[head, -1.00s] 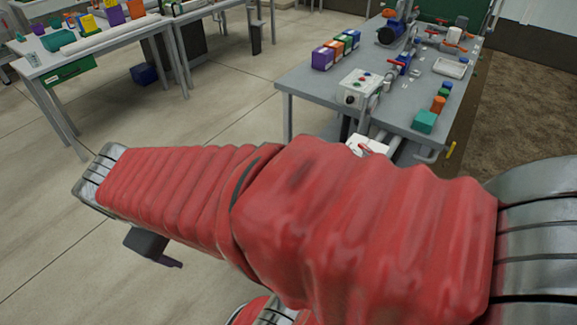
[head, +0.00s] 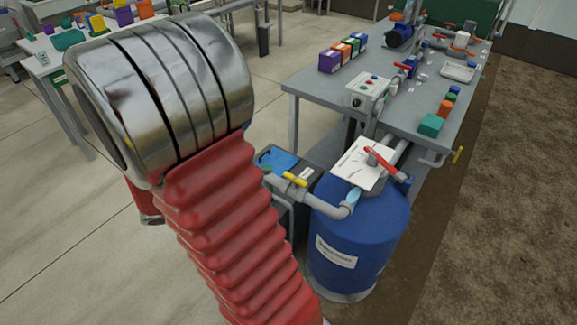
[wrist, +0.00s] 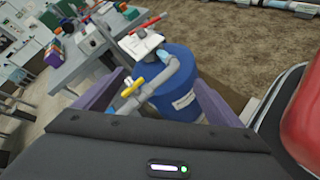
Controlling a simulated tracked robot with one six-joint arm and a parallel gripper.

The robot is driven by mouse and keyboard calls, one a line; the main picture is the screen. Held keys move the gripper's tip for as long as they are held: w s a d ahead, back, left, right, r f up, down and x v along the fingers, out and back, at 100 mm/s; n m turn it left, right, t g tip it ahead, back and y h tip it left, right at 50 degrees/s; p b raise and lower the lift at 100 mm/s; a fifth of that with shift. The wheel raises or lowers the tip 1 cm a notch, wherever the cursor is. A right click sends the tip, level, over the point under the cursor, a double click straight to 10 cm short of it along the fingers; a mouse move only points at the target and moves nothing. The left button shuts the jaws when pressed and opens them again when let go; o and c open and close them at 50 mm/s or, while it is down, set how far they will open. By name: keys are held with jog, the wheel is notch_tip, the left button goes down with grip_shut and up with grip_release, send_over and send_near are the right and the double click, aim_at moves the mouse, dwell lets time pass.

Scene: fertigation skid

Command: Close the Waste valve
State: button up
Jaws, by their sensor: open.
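A blue tank (head: 380,225) stands on the floor in front of the grey bench, and it also shows in the wrist view (wrist: 185,103). A grey pipe on its left carries a valve with a yellow handle (head: 295,179), seen in the wrist view (wrist: 132,87) too. A red lever (head: 382,163) sits on top by a white plate, also in the wrist view (wrist: 145,25). No label I can read tells which valve is Waste. My gripper (wrist: 160,78) is open, its purple fingers spread on either side of the tank and pipe in view, apparently touching nothing.
The bench (head: 440,115) holds a control box (head: 369,90), coloured boxes (head: 342,52) and several more red-handled valves. A dark blue-topped bin (head: 277,160) stands left of the tank. Open floor lies to the left, brown ground to the right.

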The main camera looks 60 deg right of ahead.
jog(key=w+d+f+n+h, duration=0.1)
jog(key=d+f+n+h, duration=0.35)
jog(key=d, duration=0.25)
jog(key=n+t+h, duration=0.3)
jog(key=n+t, duration=0.1)
jog(key=n, duration=0.3)
send_near(296, 177)
jog(key=shift+w+a, duration=0.1)
jog(key=shift+a, duration=0.1)
jog(key=shift+d, duration=0.15)
jog(key=s+d, duration=0.2)
jog(key=d, duration=1.1)
jog(key=shift+d, duration=0.15)
jog(key=shift+s, duration=0.1)
jog(key=shift+c, duration=0.6)
jog(key=c, duration=0.9)
